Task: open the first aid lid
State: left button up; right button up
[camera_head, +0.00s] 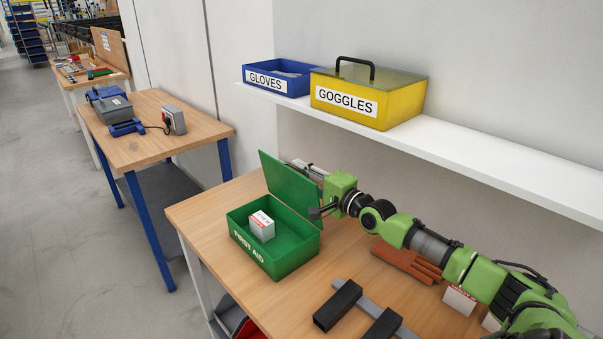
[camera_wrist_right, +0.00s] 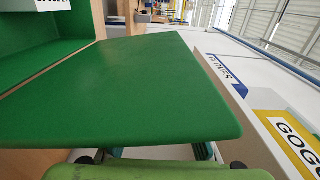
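The green first aid box (camera_head: 273,260) stands on the wooden table with its lid (camera_head: 288,178) raised, leaning back from the rear edge. A small white box with red print (camera_head: 261,226) sits inside. My right gripper (camera_head: 318,192) is at the lid's right edge. Its fingers look spread and hold nothing that I can see; whether they touch the lid is unclear. In the right wrist view the lid (camera_wrist_right: 130,90) fills the middle, close to the camera and hiding most of the fingers. My left gripper is not in view.
A white shelf (camera_head: 480,145) above the table bears a blue gloves bin (camera_head: 277,78) and a yellow goggles box (camera_head: 368,99). Reddish-brown pieces (camera_head: 405,262) lie beneath my right arm. Black blocks with a grey bar (camera_head: 338,305) lie near the front.

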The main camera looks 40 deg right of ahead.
jog(key=shift+s, duration=0.1)
jog(key=s+d, duration=0.1)
jog(key=s, duration=1)
jog(key=shift+s+d, duration=0.2)
jog(key=shift+s, duration=0.2)
dwell(0.6)
